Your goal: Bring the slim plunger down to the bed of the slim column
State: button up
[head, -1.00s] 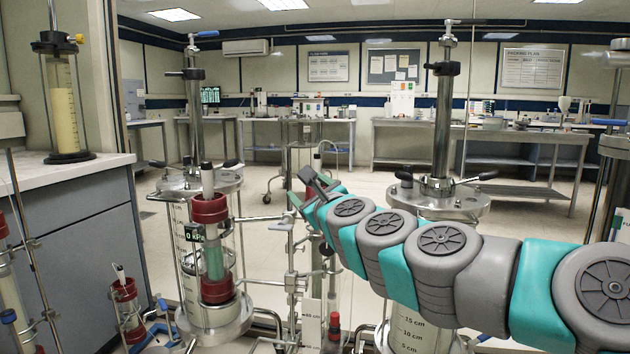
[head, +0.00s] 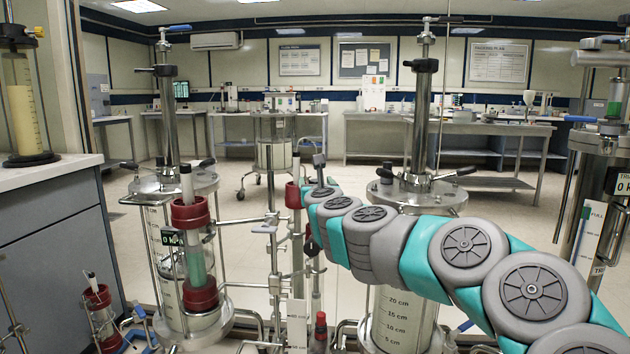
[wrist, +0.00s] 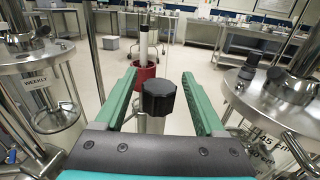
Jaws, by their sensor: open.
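My gripper (wrist: 160,85) is open, its green jaws on either side of a black knob (wrist: 158,97) on a pale shaft. I cannot tell whether they touch it. Behind the knob in the wrist view, a red collar (wrist: 149,72) has a pale rod with a dark band rising from it. In the head view, my gripper (head: 318,172) is at the middle, beside a narrow red-collared piece (head: 293,195). A clear red-ended column (head: 196,255) with a pale rod (head: 186,183) stands to the left. Which is the slim column is unclear; its bed cannot be made out.
A large steel-topped column (head: 165,190) stands left, and another (head: 418,195) stands right of my gripper, close to my arm. A smaller red-capped column (head: 97,297) is at lower left. Clamps and rods (head: 272,250) crowd the middle. Open floor and benches (head: 440,138) lie behind.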

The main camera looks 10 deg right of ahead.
jog(key=shift+w, duration=0.7)
grip_shut()
dwell(1.1)
